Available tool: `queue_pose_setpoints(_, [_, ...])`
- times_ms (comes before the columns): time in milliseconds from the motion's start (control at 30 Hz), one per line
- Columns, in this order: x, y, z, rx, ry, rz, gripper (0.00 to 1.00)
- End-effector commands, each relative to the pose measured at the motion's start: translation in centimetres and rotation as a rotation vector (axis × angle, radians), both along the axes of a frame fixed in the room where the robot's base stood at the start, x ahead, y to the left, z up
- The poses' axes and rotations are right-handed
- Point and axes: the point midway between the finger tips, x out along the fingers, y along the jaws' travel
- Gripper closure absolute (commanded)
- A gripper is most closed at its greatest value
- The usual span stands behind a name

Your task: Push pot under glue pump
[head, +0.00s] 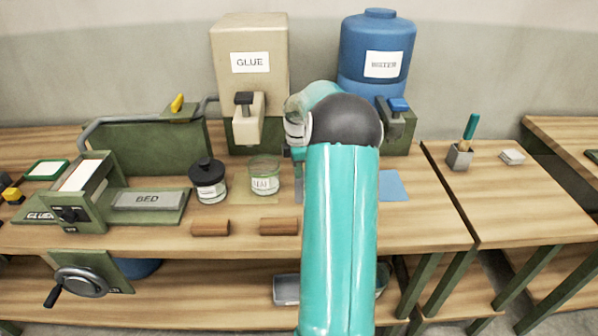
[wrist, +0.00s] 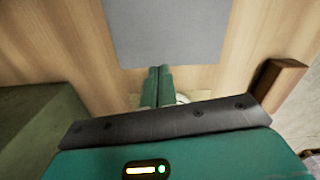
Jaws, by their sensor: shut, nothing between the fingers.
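The pot (head: 264,178) is a small clear glass jar with a greenish rim and a white label. It stands upright on the table, in front of the glue pump (head: 248,118) and slightly to its right. The pump has a beige spout on the beige tank labelled GLUE (head: 250,62). My gripper (wrist: 157,84) is shut and empty, its two green fingertips together, low over the table. In the head view my arm hides most of it, just right of the pot. In the wrist view a pale rounded edge (wrist: 182,98), perhaps the pot's rim, shows behind the fingers, mostly hidden.
A black-lidded jar (head: 208,185) stands left of the pot. Two brown blocks lie in front, one (head: 279,226) below the pot. A blue WATER tank (head: 375,45) stands behind my arm. A blue sheet (head: 393,186) lies to the right. A green press bed (head: 147,200) is at left.

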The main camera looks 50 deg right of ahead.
Motion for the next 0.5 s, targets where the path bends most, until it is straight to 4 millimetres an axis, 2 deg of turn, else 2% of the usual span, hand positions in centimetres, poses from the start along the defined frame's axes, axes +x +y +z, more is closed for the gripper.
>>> queue_pose_setpoints(33, [0.1, -0.1, 1.3, -0.005, -0.005, 0.0, 1.0])
queue_pose_setpoints(300, [0.3, 0.2, 6.7, -0.005, -0.005, 0.001, 1.0])
queue_pose_setpoints(500, [0.3, 0.2, 8.9, -0.004, -0.003, 0.001, 1.0])
